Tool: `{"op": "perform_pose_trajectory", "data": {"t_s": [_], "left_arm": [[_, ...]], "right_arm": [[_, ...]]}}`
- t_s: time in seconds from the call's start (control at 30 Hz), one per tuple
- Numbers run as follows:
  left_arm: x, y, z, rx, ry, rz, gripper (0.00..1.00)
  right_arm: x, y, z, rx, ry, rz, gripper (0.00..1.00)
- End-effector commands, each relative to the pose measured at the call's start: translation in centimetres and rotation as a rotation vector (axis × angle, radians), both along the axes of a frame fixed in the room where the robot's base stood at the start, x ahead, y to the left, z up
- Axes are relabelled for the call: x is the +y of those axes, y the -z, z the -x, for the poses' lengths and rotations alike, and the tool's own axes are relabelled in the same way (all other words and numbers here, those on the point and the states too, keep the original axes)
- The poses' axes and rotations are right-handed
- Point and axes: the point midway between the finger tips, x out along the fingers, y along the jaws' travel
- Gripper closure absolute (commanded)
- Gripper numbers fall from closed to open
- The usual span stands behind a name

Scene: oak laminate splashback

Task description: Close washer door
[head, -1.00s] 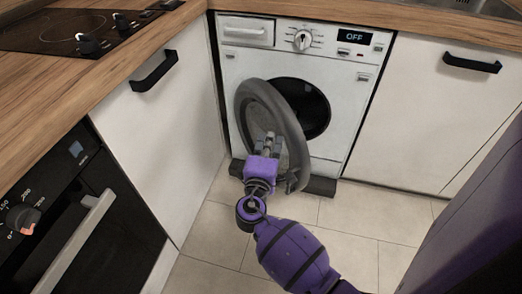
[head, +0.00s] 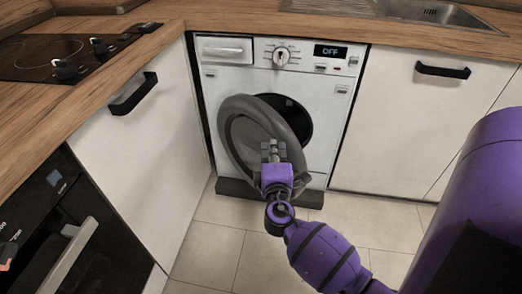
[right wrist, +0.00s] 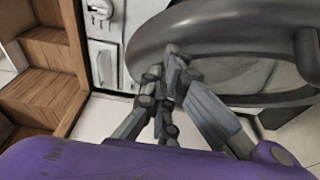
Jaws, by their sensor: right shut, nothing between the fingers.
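The washer (head: 318,82) is white and stands under the counter, with "OFF" on its display. Its round grey door (head: 230,125) is hinged on the left and stands partly open. The dark drum opening (head: 293,118) shows behind it to the right. My right gripper (head: 271,146) is shut and empty in front of the door's outer face, near its right half. In the right wrist view the shut fingers (right wrist: 172,75) appear close to the door rim (right wrist: 200,30); I cannot tell if they touch. My left gripper is not in view.
White cabinets with black handles flank the washer, one on the left (head: 150,140) and one on the right (head: 400,130). A black oven (head: 60,215) is at the lower left. The tiled floor (head: 215,250) before the washer is clear.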

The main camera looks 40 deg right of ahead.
Motion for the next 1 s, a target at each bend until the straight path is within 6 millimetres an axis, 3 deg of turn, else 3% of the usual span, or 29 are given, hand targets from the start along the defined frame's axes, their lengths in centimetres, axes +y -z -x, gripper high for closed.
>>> {"op": "perform_pose_trajectory", "data": {"t_s": [0.03, 0.3, 0.53, 0.73, 1.0], "left_arm": [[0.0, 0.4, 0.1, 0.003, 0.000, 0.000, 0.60], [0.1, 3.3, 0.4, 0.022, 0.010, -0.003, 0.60], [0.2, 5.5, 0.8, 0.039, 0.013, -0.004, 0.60], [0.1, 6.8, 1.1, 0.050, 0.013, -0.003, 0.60], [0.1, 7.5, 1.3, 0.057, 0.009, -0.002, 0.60]], "right_arm": [[-1.9, 0.1, 0.3, 0.004, -0.033, 0.011, 1.00], [-10.4, 0.5, -0.6, 0.005, -0.241, 0.006, 1.00], [-16.7, 0.3, -2.6, 0.000, -0.234, 0.002, 1.00], [-20.3, 0.2, -4.2, 0.000, -0.235, 0.002, 1.00], [-22.5, 0.1, -5.4, 0.001, -0.235, 0.001, 1.00]]}}
